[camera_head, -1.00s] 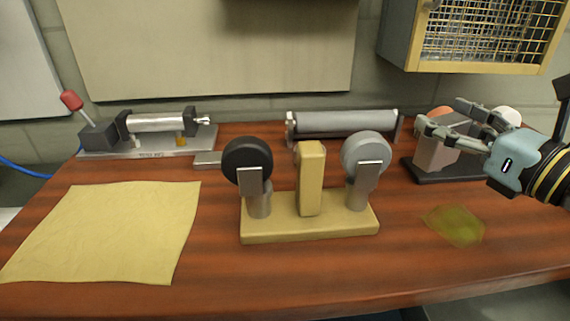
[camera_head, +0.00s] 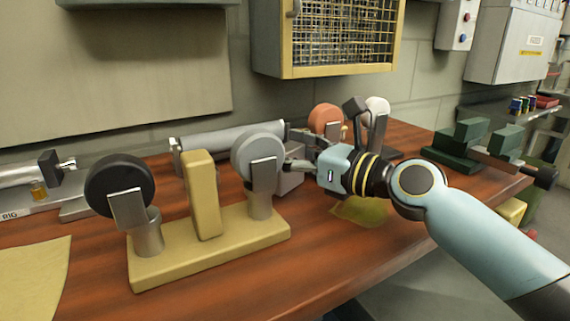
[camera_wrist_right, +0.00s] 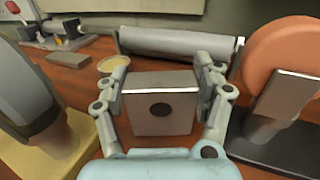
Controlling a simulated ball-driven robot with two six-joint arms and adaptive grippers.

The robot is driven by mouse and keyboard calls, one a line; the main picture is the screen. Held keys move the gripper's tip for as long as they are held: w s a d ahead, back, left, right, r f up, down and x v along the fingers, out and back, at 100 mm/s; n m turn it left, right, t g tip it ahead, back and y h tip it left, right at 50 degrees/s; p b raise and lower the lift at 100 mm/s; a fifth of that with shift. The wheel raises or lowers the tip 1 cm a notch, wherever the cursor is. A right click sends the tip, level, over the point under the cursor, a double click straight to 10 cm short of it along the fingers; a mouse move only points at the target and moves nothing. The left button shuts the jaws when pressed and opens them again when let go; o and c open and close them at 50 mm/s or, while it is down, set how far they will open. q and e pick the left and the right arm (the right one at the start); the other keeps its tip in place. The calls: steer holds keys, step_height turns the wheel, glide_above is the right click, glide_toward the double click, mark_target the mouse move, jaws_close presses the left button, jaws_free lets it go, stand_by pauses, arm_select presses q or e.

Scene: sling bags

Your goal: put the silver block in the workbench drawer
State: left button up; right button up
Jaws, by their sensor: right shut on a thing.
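The silver block (camera_wrist_right: 159,102) is a grey box with a dark round spot, between the two fingers of my right gripper (camera_wrist_right: 162,90) in the right wrist view. The gripper is shut on it. In the head view my right gripper (camera_head: 296,150) is beside the grey wheel (camera_head: 257,150), and the block (camera_head: 290,181) shows partly behind that wheel. I cannot tell whether the block touches the bench. The workbench (camera_head: 325,255) has a brown wooden top; no drawer can be made out. My left gripper is not in view.
A yellow stand (camera_head: 205,250) with a black wheel and the grey wheel is at centre left. An orange wheel (camera_head: 325,118) is behind my gripper. A green vise (camera_head: 470,140) is at the right. A wire-fronted cabinet (camera_head: 335,40) hangs above. The front right bench top is mostly clear.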

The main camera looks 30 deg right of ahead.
steer(key=shift+f, duration=0.15)
steer(key=o, duration=1.5)
steer(key=shift+o, duration=0.2)
